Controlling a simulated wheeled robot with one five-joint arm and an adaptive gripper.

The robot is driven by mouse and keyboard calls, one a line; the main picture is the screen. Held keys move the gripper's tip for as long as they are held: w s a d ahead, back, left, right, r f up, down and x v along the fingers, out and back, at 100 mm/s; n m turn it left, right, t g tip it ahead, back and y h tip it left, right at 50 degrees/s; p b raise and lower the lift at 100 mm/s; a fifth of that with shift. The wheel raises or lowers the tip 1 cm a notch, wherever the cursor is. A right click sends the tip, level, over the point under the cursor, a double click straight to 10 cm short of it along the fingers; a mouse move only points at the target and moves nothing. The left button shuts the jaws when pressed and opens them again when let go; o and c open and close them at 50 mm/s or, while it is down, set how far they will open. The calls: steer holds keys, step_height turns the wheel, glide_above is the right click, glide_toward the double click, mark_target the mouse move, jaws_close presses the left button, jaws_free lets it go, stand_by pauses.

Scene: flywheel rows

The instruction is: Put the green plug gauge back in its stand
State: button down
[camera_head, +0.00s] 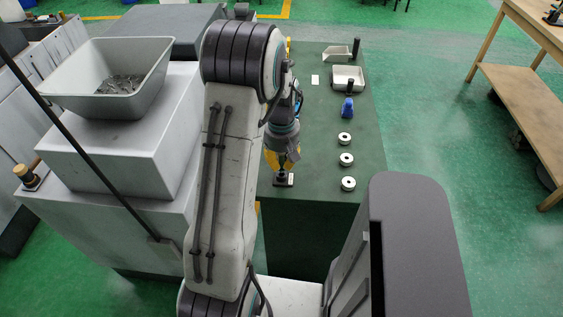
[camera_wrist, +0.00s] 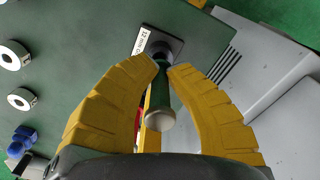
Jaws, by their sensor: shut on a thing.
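The green plug gauge (camera_wrist: 161,96) is between the yellow fingers of my gripper (camera_wrist: 165,66), its pale round end towards the wrist camera. My gripper is shut on it. In the head view my gripper (camera_head: 283,161) points down over the stand (camera_head: 284,181), and my arm and fingers hide the gauge.
A grey machine with a bin of metal parts (camera_head: 110,85) stands left. A wooden bench (camera_head: 520,90) is right.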

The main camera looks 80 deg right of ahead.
steer(key=shift+f, duration=0.2)
stand_by(0.3)
steer(key=shift+f+b, duration=1)
steer(key=shift+b, duration=0.05)
steer(key=c, duration=1.2)
jaws_free()
steer(key=shift+c, duration=0.2)
step_height(320, 180, up, 12)
